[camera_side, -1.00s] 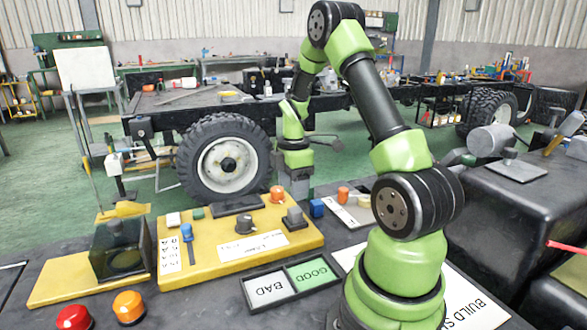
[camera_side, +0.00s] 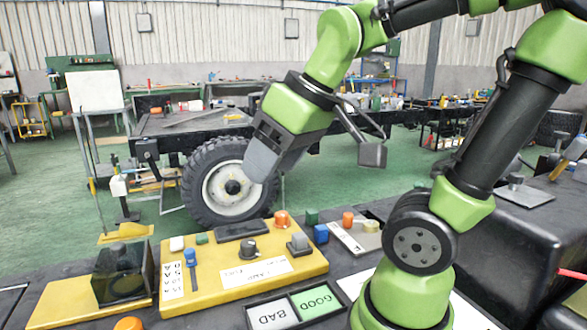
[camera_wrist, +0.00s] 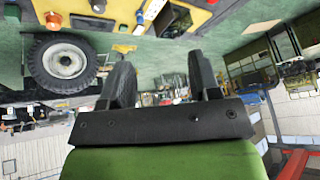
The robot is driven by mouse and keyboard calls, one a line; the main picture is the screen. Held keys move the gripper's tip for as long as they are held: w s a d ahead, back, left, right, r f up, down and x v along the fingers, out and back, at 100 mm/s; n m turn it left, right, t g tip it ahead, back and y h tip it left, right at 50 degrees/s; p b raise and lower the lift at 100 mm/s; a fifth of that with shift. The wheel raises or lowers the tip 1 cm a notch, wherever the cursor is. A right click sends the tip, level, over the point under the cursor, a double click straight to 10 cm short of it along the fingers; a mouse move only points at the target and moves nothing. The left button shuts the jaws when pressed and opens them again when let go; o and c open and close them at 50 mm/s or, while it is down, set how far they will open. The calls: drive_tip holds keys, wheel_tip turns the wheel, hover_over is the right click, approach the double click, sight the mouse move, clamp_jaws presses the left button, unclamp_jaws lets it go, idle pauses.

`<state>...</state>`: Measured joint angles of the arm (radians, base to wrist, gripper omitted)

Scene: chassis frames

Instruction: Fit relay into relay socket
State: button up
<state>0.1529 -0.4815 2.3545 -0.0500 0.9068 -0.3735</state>
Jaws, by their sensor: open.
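I cannot tell for sure which part is the relay or the relay socket. In the side view a blue block (camera_side: 321,233) and a dark green block (camera_side: 312,216) stand off the right edge of the yellow board (camera_side: 215,287). On the board are a grey block on a dark base (camera_side: 299,243), a black flat plate (camera_side: 241,231), a black knob (camera_side: 248,248) and an orange knob (camera_side: 282,219). My gripper (camera_side: 258,166) is high above and behind the board. In the wrist view my gripper (camera_wrist: 162,70) has its two fingers apart with nothing between them.
A dark clear-sided box (camera_side: 123,275) stands on the yellow base at left. A GOOD/BAD tray (camera_side: 290,312) lies in front. An orange dome (camera_side: 128,324) is at the bottom edge. A truck chassis wheel (camera_side: 228,190) is behind. The air over the board is free.

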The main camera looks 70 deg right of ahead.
drive_tip(key=s+a+m, duration=0.1)
drive_tip(key=s, duration=0.1)
drive_tip(key=s+a+m+t+y, duration=0.1)
drive_tip(key=s+a, duration=0.1)
drive_tip(key=shift+a+r+m, duration=0.15)
drive_tip(key=shift+a+m, duration=0.05)
drive_tip(key=shift+m, duration=0.1)
